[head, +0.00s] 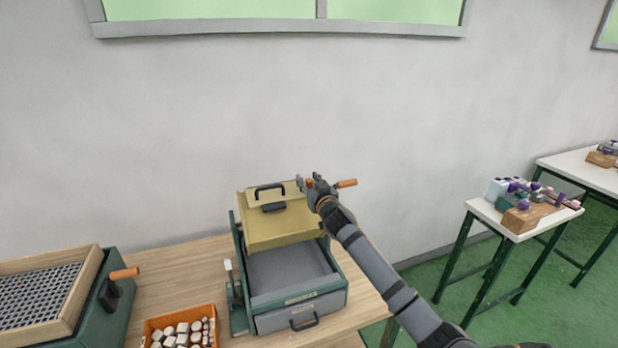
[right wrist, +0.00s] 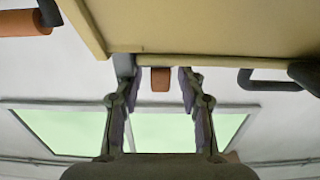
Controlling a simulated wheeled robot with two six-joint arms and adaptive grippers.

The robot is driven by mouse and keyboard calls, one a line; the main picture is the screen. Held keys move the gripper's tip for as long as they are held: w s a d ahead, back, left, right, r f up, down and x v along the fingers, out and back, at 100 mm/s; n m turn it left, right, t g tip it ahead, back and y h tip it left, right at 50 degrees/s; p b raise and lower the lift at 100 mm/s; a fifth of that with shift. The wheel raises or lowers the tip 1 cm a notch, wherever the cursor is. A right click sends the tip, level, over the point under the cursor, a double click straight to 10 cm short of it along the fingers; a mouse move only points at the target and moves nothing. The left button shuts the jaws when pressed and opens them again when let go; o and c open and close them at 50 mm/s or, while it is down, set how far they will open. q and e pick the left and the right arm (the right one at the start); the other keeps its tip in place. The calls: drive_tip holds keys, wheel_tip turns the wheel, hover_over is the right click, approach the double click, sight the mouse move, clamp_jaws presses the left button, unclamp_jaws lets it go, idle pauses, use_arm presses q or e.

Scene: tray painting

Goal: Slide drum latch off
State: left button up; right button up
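The ochre drum (head: 285,225) sits on top of a green-framed machine, with a black handle (head: 270,188) on its upper plate. A small orange-brown knob (right wrist: 160,80), which may be the drum latch, shows beside the drum's edge in the right wrist view. My right gripper (head: 312,184) is at the drum's upper right corner. In the right wrist view its two fingers stand apart on either side of the knob, with gaps showing on both sides. The latch's other parts are hidden or too small to tell. My left gripper is in neither view.
An orange crank handle (head: 346,183) sticks out just right of my right gripper. A grey drawer (head: 300,314) is below the drum. An orange bin (head: 150,328) of pale blocks and a tray with mesh stand at left. A wall is behind.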

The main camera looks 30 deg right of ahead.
drive_tip(key=shift+c, duration=0.4)
clamp_jaws()
drive_tip(key=shift+a, duration=0.1)
